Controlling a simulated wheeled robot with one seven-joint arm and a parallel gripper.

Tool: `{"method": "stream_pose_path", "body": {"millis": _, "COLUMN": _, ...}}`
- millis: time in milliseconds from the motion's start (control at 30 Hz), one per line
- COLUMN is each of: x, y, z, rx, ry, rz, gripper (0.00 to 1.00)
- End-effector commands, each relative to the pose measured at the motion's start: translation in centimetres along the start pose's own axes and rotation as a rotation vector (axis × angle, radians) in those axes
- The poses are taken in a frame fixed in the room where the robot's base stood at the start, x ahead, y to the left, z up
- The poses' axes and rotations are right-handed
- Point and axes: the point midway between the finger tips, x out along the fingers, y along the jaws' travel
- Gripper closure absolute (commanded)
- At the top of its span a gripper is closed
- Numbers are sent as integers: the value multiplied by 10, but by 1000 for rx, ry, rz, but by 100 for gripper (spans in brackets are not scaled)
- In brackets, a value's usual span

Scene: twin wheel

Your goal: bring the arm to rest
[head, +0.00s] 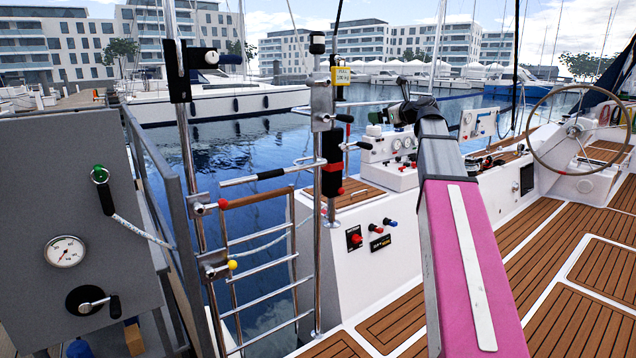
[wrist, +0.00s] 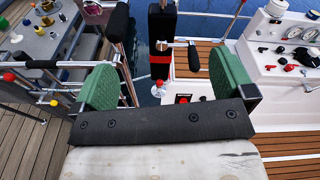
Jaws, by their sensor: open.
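My gripper (wrist: 167,76) shows in the wrist view with its two green-padded fingers spread wide. Nothing is held between them; a gap with deck fittings and water behind shows there. In the head view my pink and grey arm reaches up from the lower right, and the dark gripper (head: 405,112) at its far end is small and partly hidden by the arm. It appears in front of the white control console (head: 388,148), and I cannot tell how far apart they are.
A steel rail post (head: 318,200) with a black, red-banded fitting (head: 332,165) stands left of my arm, near a boarding ladder (head: 262,255). A grey panel (head: 60,170) with a gauge is at far left. A steering wheel (head: 534,130) is at right. Teak deck (head: 570,300) is clear lower right.

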Motion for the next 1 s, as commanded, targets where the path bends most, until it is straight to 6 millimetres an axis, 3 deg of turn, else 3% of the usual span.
{"method": "stream_pose_path", "body": {"millis": 267, "x": 16, "y": 41, "z": -93, "rx": -257, "ry": 162, "rz": 68, "gripper": 0}}
{"method": "stream_pose_path", "body": {"millis": 567, "x": 18, "y": 113, "z": -238, "rx": -700, "ry": 394, "rz": 290, "gripper": 0}}
{"method": "stream_pose_path", "body": {"millis": 767, "x": 3, "y": 165, "z": -326, "rx": -989, "ry": 501, "rz": 510, "gripper": 0}}
{"method": "stream_pose_path", "body": {"millis": 1000, "x": -31, "y": 228, "z": -419, "rx": -1312, "ry": 559, "rz": 843, "gripper": 0}}
